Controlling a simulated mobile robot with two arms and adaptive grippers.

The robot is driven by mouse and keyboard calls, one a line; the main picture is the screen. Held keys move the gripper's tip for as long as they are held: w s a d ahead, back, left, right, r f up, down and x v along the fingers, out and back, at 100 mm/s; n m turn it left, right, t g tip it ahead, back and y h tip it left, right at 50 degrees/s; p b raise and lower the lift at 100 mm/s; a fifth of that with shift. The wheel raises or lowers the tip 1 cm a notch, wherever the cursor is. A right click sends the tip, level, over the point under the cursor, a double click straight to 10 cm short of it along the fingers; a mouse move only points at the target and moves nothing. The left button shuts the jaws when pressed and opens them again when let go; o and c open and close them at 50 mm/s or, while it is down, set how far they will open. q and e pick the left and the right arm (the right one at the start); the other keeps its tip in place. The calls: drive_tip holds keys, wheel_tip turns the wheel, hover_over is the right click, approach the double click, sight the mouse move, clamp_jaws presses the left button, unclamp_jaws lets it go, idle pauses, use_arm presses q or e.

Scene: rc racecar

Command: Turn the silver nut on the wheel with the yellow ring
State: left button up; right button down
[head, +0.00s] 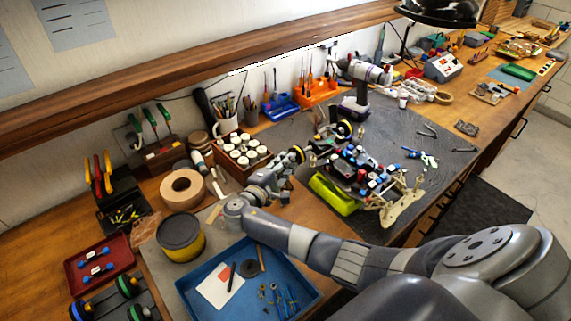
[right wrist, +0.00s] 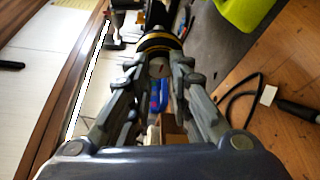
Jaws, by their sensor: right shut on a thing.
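The racecar chassis (head: 372,172) sits on the dark mat with its parts exposed. A black wheel with a yellow ring (head: 297,154) is at its left side, and the wheel also shows in the right wrist view (right wrist: 160,44). My left gripper is not in view.
A bright green body shell (head: 334,196) lies just right of my right gripper. A wooden box of white-capped jars (head: 243,155) stands behind it. A tape roll (head: 182,189), a yellow-black tin (head: 181,238) and a blue tray (head: 203,305) are nearby.

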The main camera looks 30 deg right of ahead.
drive_tip(key=c, duration=1.4)
unclamp_jaws()
drive_tip(key=shift+c, duration=0.2)
drive_tip(key=v, duration=1.2)
